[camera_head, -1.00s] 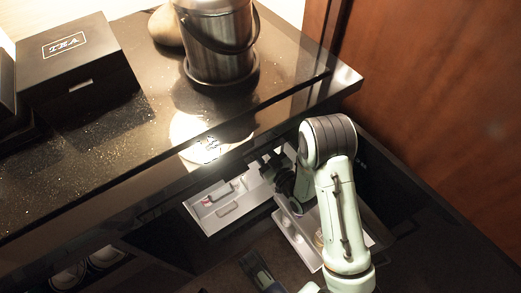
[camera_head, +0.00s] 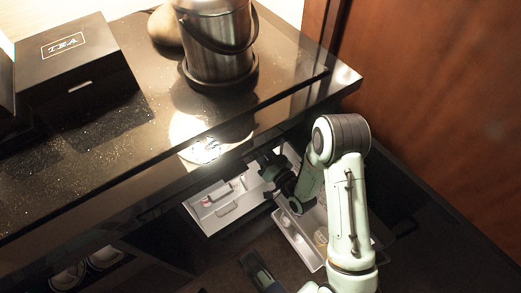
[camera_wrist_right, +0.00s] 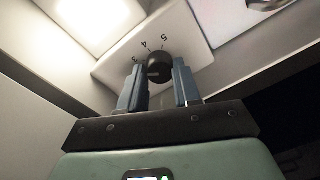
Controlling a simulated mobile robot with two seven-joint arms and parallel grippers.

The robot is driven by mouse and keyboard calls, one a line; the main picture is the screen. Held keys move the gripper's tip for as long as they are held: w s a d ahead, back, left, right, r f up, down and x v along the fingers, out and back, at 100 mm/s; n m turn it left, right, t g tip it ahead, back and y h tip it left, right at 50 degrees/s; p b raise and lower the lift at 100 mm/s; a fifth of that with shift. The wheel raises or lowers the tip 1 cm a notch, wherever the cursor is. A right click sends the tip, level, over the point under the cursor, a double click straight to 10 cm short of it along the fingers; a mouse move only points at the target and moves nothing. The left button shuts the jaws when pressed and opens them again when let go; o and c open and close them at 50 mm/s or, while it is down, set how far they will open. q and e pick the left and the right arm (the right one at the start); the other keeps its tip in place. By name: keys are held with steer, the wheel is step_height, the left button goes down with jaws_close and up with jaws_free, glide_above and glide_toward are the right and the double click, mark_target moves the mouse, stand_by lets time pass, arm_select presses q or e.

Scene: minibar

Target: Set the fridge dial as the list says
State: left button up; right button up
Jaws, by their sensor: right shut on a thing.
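The fridge dial (camera_wrist_right: 159,67) is a round black knob on a pale panel (camera_wrist_right: 195,42) in the right wrist view. The numbers 3, 4 and 5 show around its far side; I cannot tell which one it points to. My right gripper (camera_wrist_right: 159,82) has one blue finger on each side of the knob and is shut on it. In the head view my right gripper (camera_head: 272,172) reaches into the open fridge under the counter, and the dial is hidden there. I cannot make out a readable list.
The fridge's pale shelves (camera_head: 213,226) hold small items. Above, the dark counter (camera_head: 110,165) carries a black tea box (camera_head: 75,62) and a steel ice bucket (camera_head: 216,45). A bright glare (camera_head: 195,140) lies near its edge. A wooden panel (camera_head: 440,90) stands at the right.

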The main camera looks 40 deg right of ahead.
steer(key=shift+m, duration=1)
steer(key=o, duration=1.1)
steer(key=shift+w, duration=0.1)
steer(key=shift+c, duration=0.2)
steer(key=shift+f, duration=0.1)
